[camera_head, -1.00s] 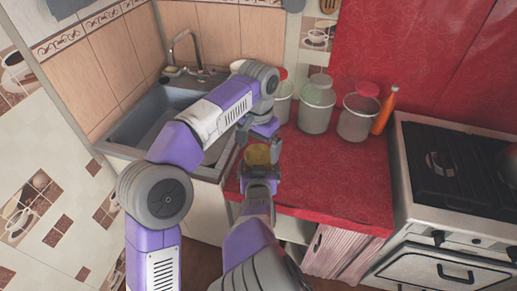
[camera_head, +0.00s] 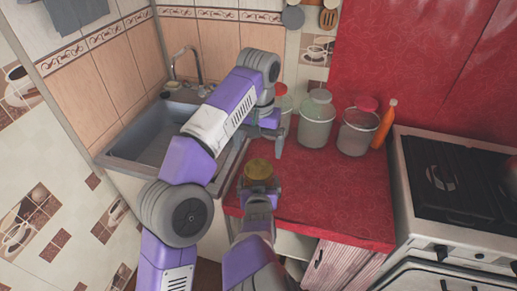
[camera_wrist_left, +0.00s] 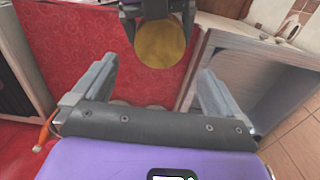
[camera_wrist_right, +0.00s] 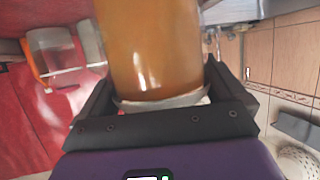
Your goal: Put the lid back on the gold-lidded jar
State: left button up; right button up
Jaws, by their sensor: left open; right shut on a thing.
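An amber jar (camera_wrist_right: 155,50) stands between the fingers of my right gripper (camera_head: 259,188), which is shut on it. A round gold lid (camera_head: 259,169) shows flat at its top, level with the front of the red counter. The lid also shows as a gold disc in the left wrist view (camera_wrist_left: 160,45). A pale grey rim shows on the jar in the right wrist view; whether the lid sits fully down on it I cannot tell. My left gripper (camera_head: 268,136) is open and empty, just beyond the lid and apart from it.
The sink (camera_head: 165,135) is left, the stove (camera_head: 455,185) right. The counter's front right is clear.

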aim_at(259, 168)
dwell(0.4)
pick_arm(q)
jog(key=shift+f, duration=3.95)
jog(key=c, duration=1)
jog(key=o, duration=1)
jog(key=shift+r, duration=0.15)
jog(key=shift+r, duration=3.6)
